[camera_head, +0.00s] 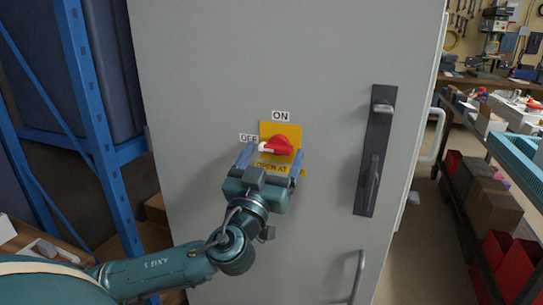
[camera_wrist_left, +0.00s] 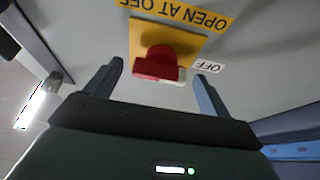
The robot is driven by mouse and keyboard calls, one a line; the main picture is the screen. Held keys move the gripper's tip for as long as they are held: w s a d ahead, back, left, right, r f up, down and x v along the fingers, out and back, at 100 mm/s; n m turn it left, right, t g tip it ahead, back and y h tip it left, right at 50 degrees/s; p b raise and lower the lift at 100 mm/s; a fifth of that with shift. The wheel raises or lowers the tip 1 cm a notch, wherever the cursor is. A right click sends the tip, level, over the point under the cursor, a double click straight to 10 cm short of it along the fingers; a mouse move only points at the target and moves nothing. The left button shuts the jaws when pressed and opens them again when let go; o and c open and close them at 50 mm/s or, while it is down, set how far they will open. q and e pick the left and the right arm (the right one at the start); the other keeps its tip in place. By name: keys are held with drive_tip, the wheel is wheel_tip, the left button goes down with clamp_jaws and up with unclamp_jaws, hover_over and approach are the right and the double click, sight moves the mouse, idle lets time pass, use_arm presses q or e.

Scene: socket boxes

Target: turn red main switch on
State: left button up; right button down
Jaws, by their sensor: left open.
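The red main switch (camera_head: 280,145) is a rotary knob on a yellow plate (camera_head: 293,131) on the grey cabinet door. Its white-marked end points left toward the OFF label (camera_head: 248,138); the ON label (camera_head: 282,115) is above the plate. My left gripper (camera_head: 273,155) is open in front of the switch, with one finger on each side of the knob. In the left wrist view, the knob (camera_wrist_left: 157,63) shows upside down between the two spread fingers (camera_wrist_left: 158,70); a gap shows on each side, and I see no grip on it. My right gripper is not in view.
A black door handle (camera_head: 375,150) is right of the switch. A grey bar handle (camera_head: 358,278) is lower on the door. A blue shelving rack (camera_head: 92,110) stands close on the left, and shelves with red bins (camera_head: 515,265) stand on the right.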

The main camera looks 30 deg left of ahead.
use_arm(q)
drive_tip(key=shift+c, duration=0.3)
drive_tip(key=c, duration=0.9)
